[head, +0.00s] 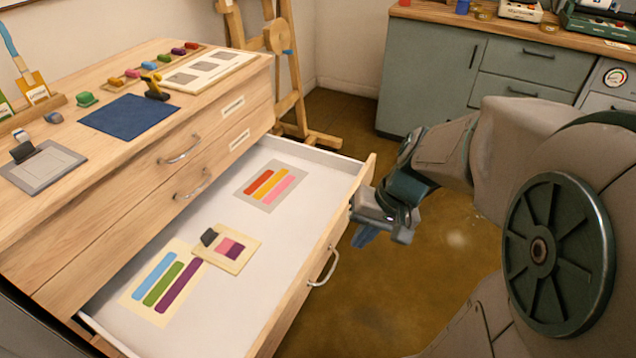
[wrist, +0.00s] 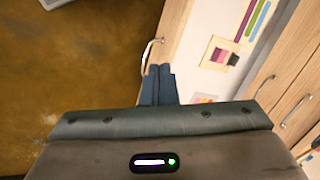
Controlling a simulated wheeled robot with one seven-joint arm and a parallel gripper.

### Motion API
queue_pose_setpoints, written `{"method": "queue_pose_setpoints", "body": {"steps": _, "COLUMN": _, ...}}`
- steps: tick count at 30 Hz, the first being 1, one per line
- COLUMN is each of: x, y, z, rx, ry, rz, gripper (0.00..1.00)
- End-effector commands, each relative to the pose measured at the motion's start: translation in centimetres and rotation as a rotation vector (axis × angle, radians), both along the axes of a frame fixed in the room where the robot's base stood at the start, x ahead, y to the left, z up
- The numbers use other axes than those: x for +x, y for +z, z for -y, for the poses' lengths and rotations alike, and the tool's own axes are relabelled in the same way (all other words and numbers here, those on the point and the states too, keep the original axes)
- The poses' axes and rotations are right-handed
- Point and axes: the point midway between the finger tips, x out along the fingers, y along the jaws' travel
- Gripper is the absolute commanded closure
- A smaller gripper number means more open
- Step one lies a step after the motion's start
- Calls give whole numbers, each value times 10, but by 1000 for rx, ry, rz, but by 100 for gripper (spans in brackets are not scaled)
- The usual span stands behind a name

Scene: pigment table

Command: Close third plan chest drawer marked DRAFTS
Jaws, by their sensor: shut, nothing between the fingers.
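The plan chest's third drawer (head: 222,215) is pulled far out, its white interior showing. It holds colour swatch cards and a small board with a dark clip. Its front carries a metal handle (head: 324,268), which also shows in the wrist view (wrist: 150,55). No DRAFTS label can be read on it. My gripper (head: 364,236) is outside the drawer, in front of its front panel near the far right end. In the wrist view its blue fingers (wrist: 158,84) are together and empty, close to the panel. I cannot tell whether they touch it.
The two upper drawers are shut, with handles (head: 178,150) and pale labels. The chest top holds a blue mat (head: 128,115), paint pieces and a grey board. An easel (head: 285,70) stands behind. Green cabinets (head: 430,75) line the back. The brown floor before the drawer is clear.

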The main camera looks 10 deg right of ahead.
Motion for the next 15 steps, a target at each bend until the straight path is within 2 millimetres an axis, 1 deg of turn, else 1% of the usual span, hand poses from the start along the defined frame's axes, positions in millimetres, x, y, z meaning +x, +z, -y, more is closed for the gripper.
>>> {"method": "queue_pose_setpoints", "body": {"steps": 1, "x": 13, "y": -35, "z": 9, "rx": 70, "ry": -55, "rz": -9, "gripper": 100}}
{"method": "queue_pose_setpoints", "body": {"steps": 3, "x": 32, "y": -58, "z": 20, "rx": 165, "ry": -123, "rz": 6, "gripper": 100}}
{"method": "queue_pose_setpoints", "body": {"steps": 5, "x": 48, "y": -77, "z": 32, "rx": 234, "ry": -181, "rz": 29, "gripper": 100}}
{"method": "queue_pose_setpoints", "body": {"steps": 6, "x": 58, "y": -88, "z": 41, "rx": 274, "ry": -217, "rz": 48, "gripper": 100}}
{"method": "queue_pose_setpoints", "body": {"steps": 10, "x": 82, "y": -116, "z": 69, "rx": 365, "ry": -320, "rz": 110, "gripper": 100}}
{"method": "queue_pose_setpoints", "body": {"steps": 12, "x": 90, "y": -125, "z": 81, "rx": 393, "ry": -360, "rz": 138, "gripper": 100}}
{"method": "queue_pose_setpoints", "body": {"steps": 15, "x": 98, "y": -132, "z": 92, "rx": 414, "ry": -393, "rz": 166, "gripper": 100}}
